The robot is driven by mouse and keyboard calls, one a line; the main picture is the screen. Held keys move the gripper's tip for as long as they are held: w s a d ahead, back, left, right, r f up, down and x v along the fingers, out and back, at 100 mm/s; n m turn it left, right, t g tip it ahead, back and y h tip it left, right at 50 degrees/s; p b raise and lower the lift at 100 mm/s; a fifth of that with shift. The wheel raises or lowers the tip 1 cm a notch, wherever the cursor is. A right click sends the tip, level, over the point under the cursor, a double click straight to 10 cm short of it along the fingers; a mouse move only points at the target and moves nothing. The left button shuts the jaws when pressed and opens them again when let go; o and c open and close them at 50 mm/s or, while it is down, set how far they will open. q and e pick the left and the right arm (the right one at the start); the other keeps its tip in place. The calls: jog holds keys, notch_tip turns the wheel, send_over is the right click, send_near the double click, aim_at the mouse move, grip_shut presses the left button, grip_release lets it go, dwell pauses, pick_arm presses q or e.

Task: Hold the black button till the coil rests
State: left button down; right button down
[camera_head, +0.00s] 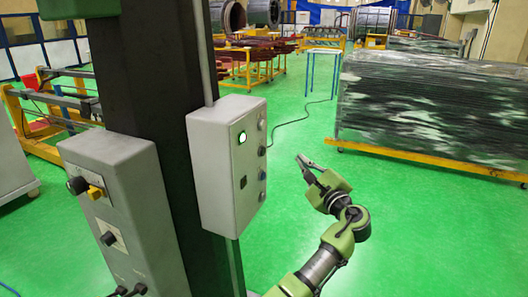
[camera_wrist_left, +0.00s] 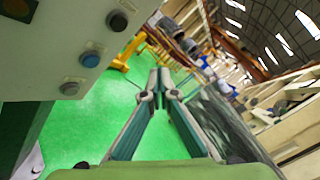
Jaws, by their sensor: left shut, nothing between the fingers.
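A grey control box (camera_head: 218,165) is fixed to a dark column. Its right side carries a row of small buttons. My left gripper (camera_head: 301,160) is shut and empty, to the right of the box and apart from the buttons. Its closed fingertips also show in the left wrist view (camera_wrist_left: 158,75). I cannot make out the coil. My right gripper is not in view.
A second grey box (camera_head: 125,200) with knobs stands at the front left. A wrapped dark stack (camera_head: 430,110) on a yellow frame is at the right. Yellow racks (camera_head: 45,120) stand at the left.

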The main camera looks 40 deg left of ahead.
aim_at(263, 151)
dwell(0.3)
pick_arm(q)
jog(key=s+a+p, duration=0.2)
jog(key=a, duration=0.6)
jog(key=shift+a, duration=0.3)
dwell(1.3)
jog(key=shift+s+a+p, duration=0.15)
jog(key=shift+a+p, duration=0.2)
jog(key=shift+a, duration=0.05)
jog(key=shift+s+a, duration=0.1)
jog(key=shift+a, duration=0.35)
dwell(4.4)
